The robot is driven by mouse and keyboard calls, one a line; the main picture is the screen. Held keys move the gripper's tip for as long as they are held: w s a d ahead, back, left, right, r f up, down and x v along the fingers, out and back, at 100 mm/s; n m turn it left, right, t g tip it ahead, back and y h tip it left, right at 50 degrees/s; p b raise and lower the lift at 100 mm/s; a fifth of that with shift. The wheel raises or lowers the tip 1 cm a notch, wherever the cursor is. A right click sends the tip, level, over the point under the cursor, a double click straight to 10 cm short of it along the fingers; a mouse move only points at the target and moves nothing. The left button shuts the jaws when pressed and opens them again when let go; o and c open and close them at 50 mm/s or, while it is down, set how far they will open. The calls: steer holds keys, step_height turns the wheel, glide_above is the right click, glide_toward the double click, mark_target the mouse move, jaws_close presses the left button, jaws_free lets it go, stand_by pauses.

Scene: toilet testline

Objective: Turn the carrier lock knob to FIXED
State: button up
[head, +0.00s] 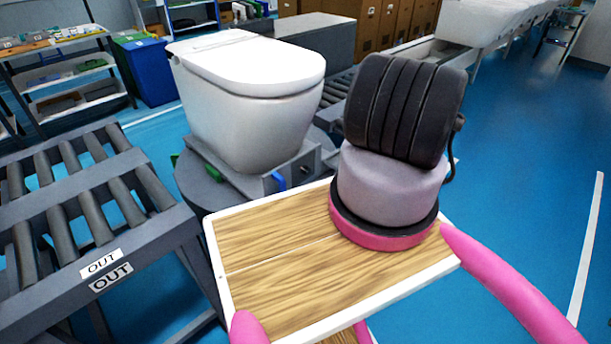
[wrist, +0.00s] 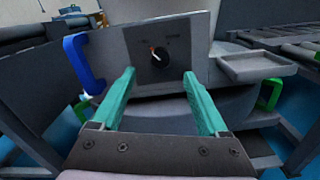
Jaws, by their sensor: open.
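The carrier lock knob (wrist: 160,56) is a small dark round knob on a dark square plate in the wrist view. Its red-and-white pointer tilts up and to the left. Two small labels sit above it, left and right, too small to read surely. My gripper (wrist: 159,73) is open, with its teal fingers either side of the knob in the picture, apart from it and empty. The plate belongs to the grey carrier (head: 308,168) under the white toilet (head: 250,75). My gripper is hidden in the head view.
A blue handle (wrist: 84,62) stands left of the plate, and a grey ledge (wrist: 256,67) juts out to its right. A green handle (wrist: 270,94) is lower right. A roller conveyor marked OUT (head: 90,200) stands at left. Blue floor (head: 530,130) is clear at right.

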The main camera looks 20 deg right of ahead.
mark_target(308, 173)
steer(key=shift+m+h, duration=0.4)
steer(key=shift+h, duration=0.1)
steer(key=x, duration=0.3)
steer(key=f+x, duration=0.1)
steer(key=x, duration=0.6)
steer(key=shift+a+f, duration=0.15)
steer(key=shift+a, duration=0.25)
jaws_close()
